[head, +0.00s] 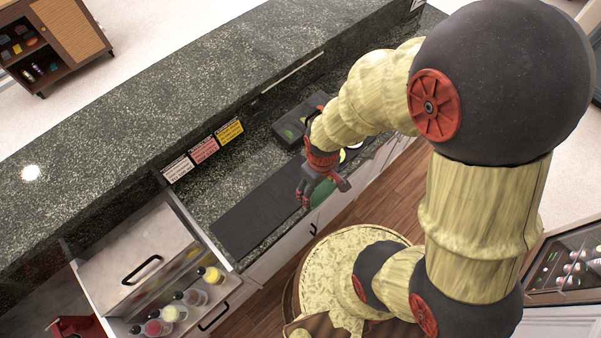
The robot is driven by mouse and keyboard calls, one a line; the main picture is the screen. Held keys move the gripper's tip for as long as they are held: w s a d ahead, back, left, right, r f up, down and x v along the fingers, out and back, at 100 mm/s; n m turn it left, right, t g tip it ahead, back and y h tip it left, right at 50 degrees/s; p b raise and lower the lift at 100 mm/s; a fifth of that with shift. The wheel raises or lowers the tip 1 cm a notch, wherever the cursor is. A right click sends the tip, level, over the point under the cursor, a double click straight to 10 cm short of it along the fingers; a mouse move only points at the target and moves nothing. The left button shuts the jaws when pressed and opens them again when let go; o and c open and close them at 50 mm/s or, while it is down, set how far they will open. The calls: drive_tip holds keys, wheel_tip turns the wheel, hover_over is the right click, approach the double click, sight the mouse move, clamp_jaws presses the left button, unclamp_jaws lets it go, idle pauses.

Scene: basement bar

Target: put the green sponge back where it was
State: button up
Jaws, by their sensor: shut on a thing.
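My gripper (324,191) hangs over the front edge of the dark stone bar counter. It is shut on the green sponge (322,194), which shows between its fingers. Parts of the sponge are hidden by the fingers. I cannot tell whether the sponge touches anything below it. The sponge is to the right of a flat black mat (250,217) on the lower counter.
A black compartment tray (291,132) with green and pale items stands behind my gripper, partly hidden by my arm. Label cards (204,150) stand along the raised ledge. A steel bin (140,252) and several bottles (172,313) are at lower left.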

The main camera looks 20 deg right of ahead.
drive_tip(key=w+f, duration=0.3)
drive_tip(key=w, duration=0.1)
drive_tip(key=w+f, duration=0.3)
drive_tip(key=w, duration=0.1)
drive_tip(key=w+f, duration=0.3)
drive_tip(key=w, duration=0.1)
drive_tip(key=shift+w+a, duration=0.2)
drive_tip(key=shift+a, duration=0.1)
drive_tip(key=shift+w+f, duration=0.35)
drive_tip(key=shift+f, duration=1.45)
drive_tip(key=shift+f, duration=0.1)
drive_tip(key=shift+f, duration=0.15)
drive_tip(key=o, duration=1)
drive_tip(key=shift+o, duration=0.5)
